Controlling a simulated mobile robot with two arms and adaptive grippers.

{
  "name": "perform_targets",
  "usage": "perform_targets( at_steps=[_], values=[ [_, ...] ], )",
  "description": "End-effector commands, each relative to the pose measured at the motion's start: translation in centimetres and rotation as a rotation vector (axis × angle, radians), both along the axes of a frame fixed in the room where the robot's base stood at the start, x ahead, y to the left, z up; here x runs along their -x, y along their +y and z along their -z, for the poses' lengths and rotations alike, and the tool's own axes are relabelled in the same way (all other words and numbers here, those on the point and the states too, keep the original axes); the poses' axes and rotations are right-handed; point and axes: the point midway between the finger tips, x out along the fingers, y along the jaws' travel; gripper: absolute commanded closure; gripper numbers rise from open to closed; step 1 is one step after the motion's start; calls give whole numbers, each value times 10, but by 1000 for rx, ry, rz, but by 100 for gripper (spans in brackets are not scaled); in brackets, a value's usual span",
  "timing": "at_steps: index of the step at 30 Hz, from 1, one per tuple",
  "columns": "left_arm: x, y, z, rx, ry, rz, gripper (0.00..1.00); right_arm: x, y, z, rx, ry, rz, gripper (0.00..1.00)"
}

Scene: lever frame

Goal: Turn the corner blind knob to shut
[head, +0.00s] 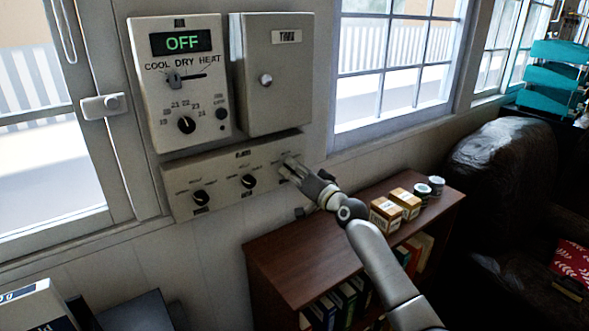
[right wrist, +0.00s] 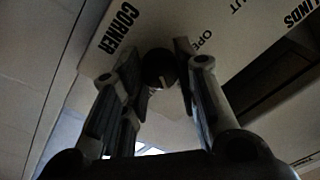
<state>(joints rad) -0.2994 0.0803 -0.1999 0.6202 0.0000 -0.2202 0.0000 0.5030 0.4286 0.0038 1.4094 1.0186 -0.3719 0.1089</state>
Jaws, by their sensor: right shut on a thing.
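The cream blinds panel (head: 222,194) is on the wall under the thermostat, with black knobs in a row. My right gripper (head: 290,168) reaches its right end and hides the knob there in the head view. In the right wrist view the corner blind knob (right wrist: 160,68), dark and round with a light mark, sits between the two fingertips, near the printed word CORNER. My right gripper is shut on this knob. The knob's exact pointing direction is hard to read in the dark. My left gripper is not in view.
The left knob (head: 201,198) and middle knob (head: 248,181) are uncovered. Above hang a thermostat (head: 160,115) reading OFF and a closed wall box (head: 290,95). A brown bookshelf (head: 290,253) with small boxes (head: 385,215) and tins stands below right, under my right arm.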

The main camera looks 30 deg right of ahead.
Motion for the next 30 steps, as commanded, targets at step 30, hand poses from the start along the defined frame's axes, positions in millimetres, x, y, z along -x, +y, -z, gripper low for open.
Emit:
perform_targets(
  at_steps=[30],
  values=[
    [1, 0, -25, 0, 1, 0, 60, 0, 1, 2, -513, 76, -1, 95]
  ],
)
